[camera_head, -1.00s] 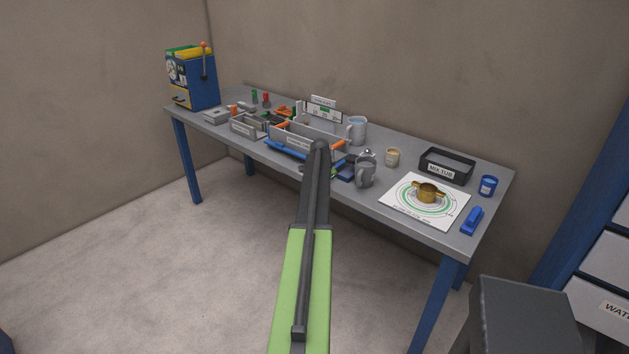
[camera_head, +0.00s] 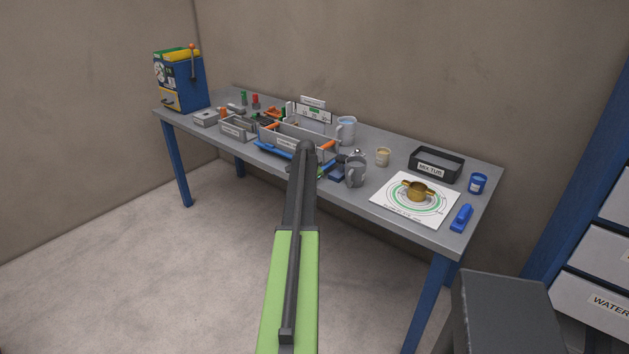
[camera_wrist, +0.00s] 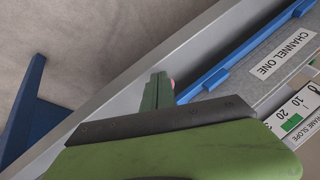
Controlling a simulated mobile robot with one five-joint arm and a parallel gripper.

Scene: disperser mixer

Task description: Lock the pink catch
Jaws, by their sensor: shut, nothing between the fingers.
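My gripper (camera_wrist: 159,90) shows in the wrist view as green fingers closed together, over the grey bench edge beside a blue-rimmed tray. A small pink spot (camera_wrist: 173,84) shows right beside the fingertips; it may be part of the pink catch, but most of it is hidden. I cannot tell whether the fingers touch it. In the head view my arm covers the gripper and the catch; the blue base (camera_head: 276,152) of the grey tray unit shows left of the arm.
The bench (camera_head: 225,154) is crowded near my arm: a grey mug (camera_head: 355,173) stands just right, with a small bin (camera_head: 237,129) left. The floor in front is clear.

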